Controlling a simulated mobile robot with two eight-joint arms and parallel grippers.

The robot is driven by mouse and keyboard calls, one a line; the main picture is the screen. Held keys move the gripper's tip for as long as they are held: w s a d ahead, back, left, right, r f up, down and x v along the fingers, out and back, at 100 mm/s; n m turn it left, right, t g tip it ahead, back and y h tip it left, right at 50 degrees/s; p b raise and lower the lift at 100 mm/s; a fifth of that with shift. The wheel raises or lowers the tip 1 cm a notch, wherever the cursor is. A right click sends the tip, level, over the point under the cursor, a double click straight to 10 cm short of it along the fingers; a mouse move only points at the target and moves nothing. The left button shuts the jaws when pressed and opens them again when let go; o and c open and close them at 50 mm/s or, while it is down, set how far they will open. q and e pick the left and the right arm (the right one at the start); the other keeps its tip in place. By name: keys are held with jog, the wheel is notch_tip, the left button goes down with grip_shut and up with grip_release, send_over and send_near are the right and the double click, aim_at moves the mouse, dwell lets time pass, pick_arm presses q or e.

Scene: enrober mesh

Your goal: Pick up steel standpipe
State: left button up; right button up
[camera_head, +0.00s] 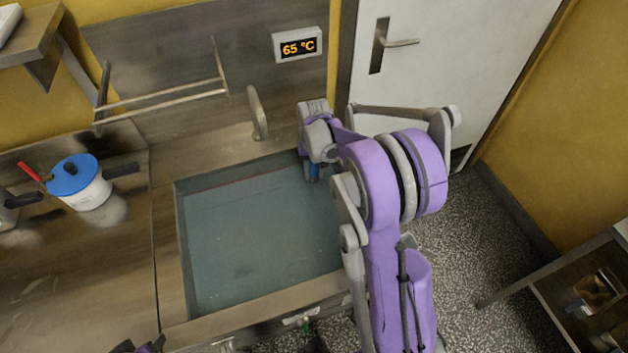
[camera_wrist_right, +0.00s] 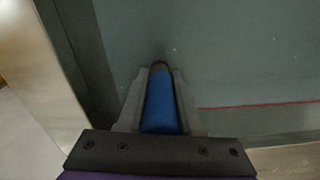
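My right gripper (camera_head: 314,176) reaches down into the right back corner of the water-filled sink (camera_head: 167,262). In the right wrist view, its two fingers (camera_wrist_right: 160,78) lie close along both sides of a blue sleeve (camera_wrist_right: 160,105) with a dark round end, and no gap shows. This appears to be the grip of the steel standpipe; a bit of blue also shows below the gripper in the head view (camera_head: 313,171). No bare steel pipe can be made out. A dark and purple part of mine, probably the left gripper (camera_head: 140,346), is cut off at the bottom edge.
A curved tap (camera_head: 257,112) stands behind the sink, below a display (camera_head: 297,45) reading 65 °C. A white pot with a blue lid (camera_head: 73,173) is on the left counter (camera_head: 90,270). A rail (camera_head: 160,97) juts from the back wall. A shelf unit (camera_head: 560,268) stands at right.

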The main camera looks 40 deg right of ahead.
grip_shut()
